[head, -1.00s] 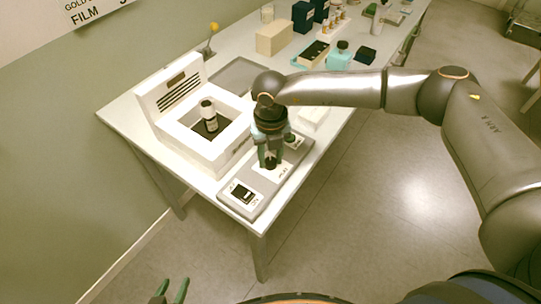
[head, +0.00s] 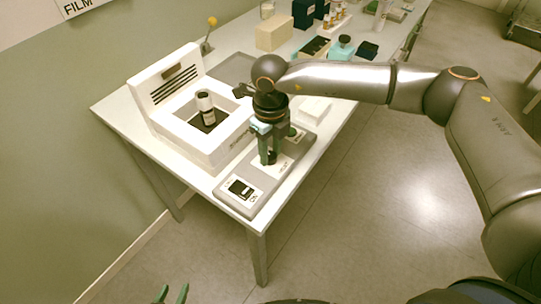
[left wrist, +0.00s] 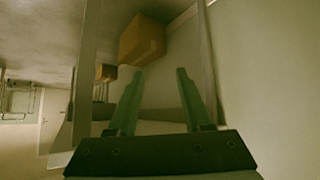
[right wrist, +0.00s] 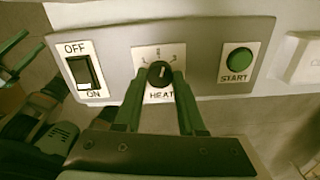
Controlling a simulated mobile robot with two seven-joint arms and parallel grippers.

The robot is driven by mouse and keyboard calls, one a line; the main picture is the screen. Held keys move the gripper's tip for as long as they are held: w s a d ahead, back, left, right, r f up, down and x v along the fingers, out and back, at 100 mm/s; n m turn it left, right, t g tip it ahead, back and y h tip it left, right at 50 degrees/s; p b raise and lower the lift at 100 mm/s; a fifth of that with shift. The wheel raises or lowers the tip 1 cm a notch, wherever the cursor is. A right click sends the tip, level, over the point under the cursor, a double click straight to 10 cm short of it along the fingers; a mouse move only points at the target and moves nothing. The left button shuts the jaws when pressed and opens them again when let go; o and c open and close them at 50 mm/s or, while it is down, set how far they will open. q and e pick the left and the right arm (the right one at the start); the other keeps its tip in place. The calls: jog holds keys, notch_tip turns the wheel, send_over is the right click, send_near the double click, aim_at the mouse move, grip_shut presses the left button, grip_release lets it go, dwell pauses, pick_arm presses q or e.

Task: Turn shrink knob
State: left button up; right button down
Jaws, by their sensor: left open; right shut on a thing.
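The black heat knob (right wrist: 160,74) sits in the middle of a grey control panel (right wrist: 205,66), on a white plate lettered HEAT. My right gripper (right wrist: 160,80) has its green fingers on both sides of the knob, shut on it. In the head view the right gripper (head: 270,160) points down onto the panel (head: 222,190), hiding most of the knob. My left gripper (left wrist: 158,72) is open and empty, with its fingers apart; its fingertips also show at the bottom edge of the head view (head: 171,293).
A black OFF/ON switch (right wrist: 84,72) and a green START button (right wrist: 239,59) flank the knob. A white machine (head: 165,108) with a dark-capped white bottle (head: 205,107) in its opening stands behind the panel. Boxes and bottles fill the table's far end.

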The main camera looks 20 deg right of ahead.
jog(key=n+b, duration=0.4)
jog(key=n, duration=0.1)
jog(key=shift+w+f+n, duration=0.1)
jog(key=shift+n, duration=0.2)
jog(key=shift+n+b, duration=0.6)
jog(key=shift+n, duration=0.2)
jog(key=shift+n+b, duration=0.55)
jog(key=shift+n, duration=0.85)
jog(key=n+b, duration=0.2)
jog(key=shift+n, duration=0.4)
pick_arm(q)
notch_tip(320, 180, down, 7)
jog(key=w+d, duration=0.1)
jog(key=d, duration=0.1)
jog(key=shift+d+m+h, duration=0.3)
jog(key=shift+d+h, duration=0.1)
pick_arm(e)
jog(key=shift+r+n, duration=0.2)
jog(key=shift+n, duration=0.4)
pick_arm(q)
jog(key=shift+f, duration=0.1)
jog(key=shift+w, duration=0.1)
jog(key=shift+a, duration=0.1)
pick_arm(e)
jog(key=c, duration=0.5)
grip_release()
